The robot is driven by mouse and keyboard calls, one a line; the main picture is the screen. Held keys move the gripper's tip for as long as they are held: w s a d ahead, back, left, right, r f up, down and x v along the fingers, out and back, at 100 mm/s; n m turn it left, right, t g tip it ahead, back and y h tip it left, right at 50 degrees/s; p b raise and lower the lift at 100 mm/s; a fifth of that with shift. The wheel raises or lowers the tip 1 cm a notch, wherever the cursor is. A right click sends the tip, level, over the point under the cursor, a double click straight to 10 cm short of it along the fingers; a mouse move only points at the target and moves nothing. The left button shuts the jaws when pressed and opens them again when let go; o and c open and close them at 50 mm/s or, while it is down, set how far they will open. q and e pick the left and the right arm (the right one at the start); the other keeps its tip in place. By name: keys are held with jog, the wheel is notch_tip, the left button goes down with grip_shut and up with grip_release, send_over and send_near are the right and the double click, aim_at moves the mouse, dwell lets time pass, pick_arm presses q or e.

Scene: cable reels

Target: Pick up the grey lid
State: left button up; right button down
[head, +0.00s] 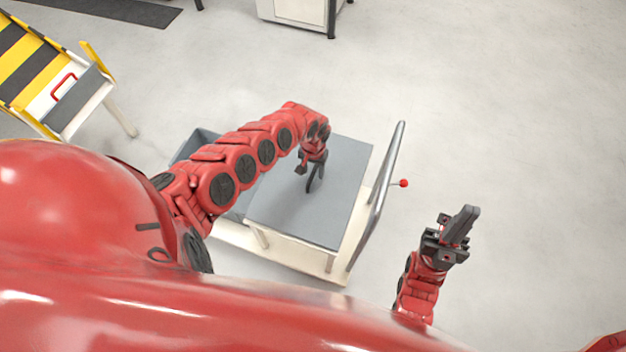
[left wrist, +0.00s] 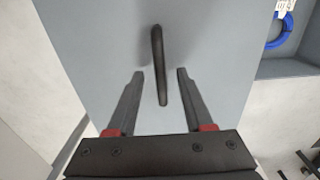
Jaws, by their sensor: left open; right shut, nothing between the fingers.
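The grey lid (head: 338,205) is a flat panel lying on a cream cart, and it also fills the middle of the left wrist view (left wrist: 105,45). A dark upright handle (left wrist: 158,60) stands on it. My left gripper (head: 311,172) is above the lid, pointing down at the handle. In the left wrist view my left gripper (left wrist: 160,72) is open, with one finger on each side of the handle's line; the handle looks apart from both fingers. How far down the fingers reach is unclear. My right gripper (head: 460,226) is shut and empty, right of the cart.
The cart has a grey push bar (head: 377,195) on its right, with a red ball knob (head: 404,183) beside it. A grey bin (head: 197,143) is left of the lid; a blue ring (left wrist: 281,30) lies in a grey compartment. A yellow-black striped stand (head: 40,75) is far left. Floor at right is clear.

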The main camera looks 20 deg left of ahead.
pick_arm(q)
notch_tip(320, 180, down, 2)
jog(key=shift+f+b, duration=0.25)
jog(key=shift+b, duration=0.05)
jog(key=shift+a, duration=0.1)
grip_shut()
dwell(1.2)
